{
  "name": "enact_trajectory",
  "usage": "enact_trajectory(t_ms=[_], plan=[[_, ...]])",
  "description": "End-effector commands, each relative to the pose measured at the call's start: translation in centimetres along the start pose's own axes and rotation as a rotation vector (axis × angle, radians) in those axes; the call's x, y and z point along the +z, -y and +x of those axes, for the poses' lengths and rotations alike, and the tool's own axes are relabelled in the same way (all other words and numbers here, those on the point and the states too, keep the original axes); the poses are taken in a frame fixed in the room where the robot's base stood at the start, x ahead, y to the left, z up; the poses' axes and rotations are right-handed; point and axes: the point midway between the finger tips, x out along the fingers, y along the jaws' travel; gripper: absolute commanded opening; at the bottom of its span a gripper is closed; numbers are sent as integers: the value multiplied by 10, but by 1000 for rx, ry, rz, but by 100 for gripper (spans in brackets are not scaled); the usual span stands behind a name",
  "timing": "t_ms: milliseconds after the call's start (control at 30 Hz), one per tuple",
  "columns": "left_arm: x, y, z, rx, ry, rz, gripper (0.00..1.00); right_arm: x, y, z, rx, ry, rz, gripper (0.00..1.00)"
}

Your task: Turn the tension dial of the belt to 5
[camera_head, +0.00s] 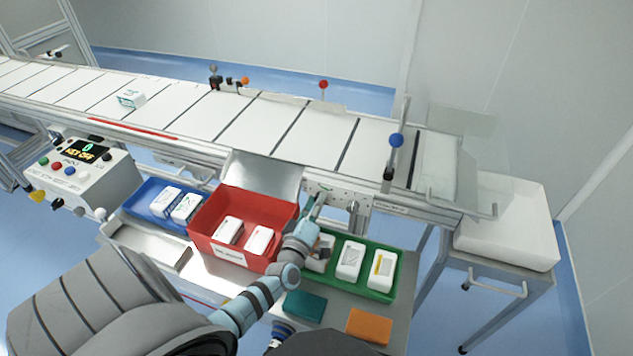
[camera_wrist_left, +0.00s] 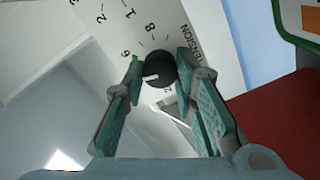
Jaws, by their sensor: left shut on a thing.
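The tension dial (camera_wrist_left: 158,68) is a round black knob with a white pointer mark on its lower left, in the left wrist view. It sits on a white panel (camera_wrist_left: 190,70) with printed numbers around it and part of the word TENSION at right. My left gripper (camera_wrist_left: 160,78) has a finger on each side of the knob and is shut on it. In the head view my left gripper (camera_head: 318,200) reaches the panel (camera_head: 340,199) under the belt (camera_head: 290,125); the knob is hidden there.
A red bin (camera_head: 203,234) stands left of my gripper and a green tray (camera_head: 345,287) to its right, both holding white packs. A blue tray (camera_head: 139,208) and a control box (camera_head: 95,178) are farther left. A blue-knobbed lever (camera_head: 396,140) rises at the belt's right end.

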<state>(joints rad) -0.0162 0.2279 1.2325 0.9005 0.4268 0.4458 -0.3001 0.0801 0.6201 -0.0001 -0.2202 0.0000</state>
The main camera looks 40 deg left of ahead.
Motion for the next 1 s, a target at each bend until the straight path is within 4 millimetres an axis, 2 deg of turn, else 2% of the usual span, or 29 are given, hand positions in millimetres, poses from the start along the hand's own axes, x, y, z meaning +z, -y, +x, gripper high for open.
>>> enact_trajectory(t_ms=[433, 467, 600, 867, 1000], plan=[[1, 1, -1, -2, 1, 12, 0, 0, 0, 0, 0, 0, 0, 40], [1, 1, -1, -2, 1, 12, 27, 0, 0, 0, 0, 0, 0, 40], [0, 1, 0, -2, 1, 12, 46, 0, 0, 0, 0, 0, 0, 40], [0, 0, -1, -1, 0, 11, 46, 0, -1, 0, 1, 0, 0, 40], [1, 1, -15, -1, 2, 11, 46, 0, -1, 0, 1, 0, 0, 40]])
